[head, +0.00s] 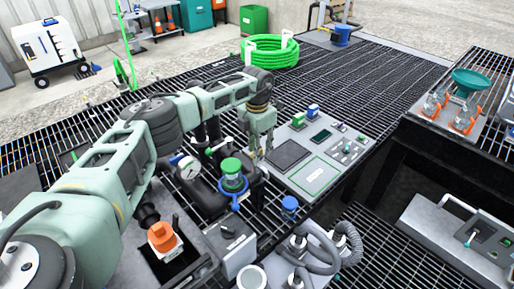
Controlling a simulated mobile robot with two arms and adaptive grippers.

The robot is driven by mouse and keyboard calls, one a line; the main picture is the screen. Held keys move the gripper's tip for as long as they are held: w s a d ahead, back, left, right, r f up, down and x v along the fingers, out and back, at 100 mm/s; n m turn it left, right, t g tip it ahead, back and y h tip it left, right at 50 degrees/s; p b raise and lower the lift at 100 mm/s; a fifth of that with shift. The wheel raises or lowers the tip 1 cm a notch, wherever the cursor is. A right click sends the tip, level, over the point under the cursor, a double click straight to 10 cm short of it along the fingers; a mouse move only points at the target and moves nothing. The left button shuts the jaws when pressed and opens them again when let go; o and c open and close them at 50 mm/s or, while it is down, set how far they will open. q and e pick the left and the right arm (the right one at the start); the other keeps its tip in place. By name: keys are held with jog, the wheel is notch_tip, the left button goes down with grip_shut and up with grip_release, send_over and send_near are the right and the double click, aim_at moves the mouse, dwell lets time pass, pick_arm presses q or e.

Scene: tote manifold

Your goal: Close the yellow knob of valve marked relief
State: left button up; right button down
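My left arm crosses the picture from the lower left. Its gripper (261,153) points down beside the dark manifold (207,192), at that body's far right side. Its two fingers look apart, with nothing visible between them. The manifold carries a round white gauge (189,167), a green-topped cap with a blue ring (232,172) and a small green-and-white handle (218,146). I cannot make out a yellow knob or a relief marking; the arm and gripper cover part of the manifold's far side. My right gripper is out of view.
A grey panel with a screen and buttons (343,150) lies right of the gripper. An orange fitting (162,237) and grey hoses (322,251) are in front. A green hose coil (270,51) lies behind. Open grating (385,70) spreads beyond. A green funnel (470,80) stands far right.

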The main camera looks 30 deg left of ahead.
pick_arm(q)
notch_tip(320, 180, up, 12)
dwell(0.6)
dwell(0.4)
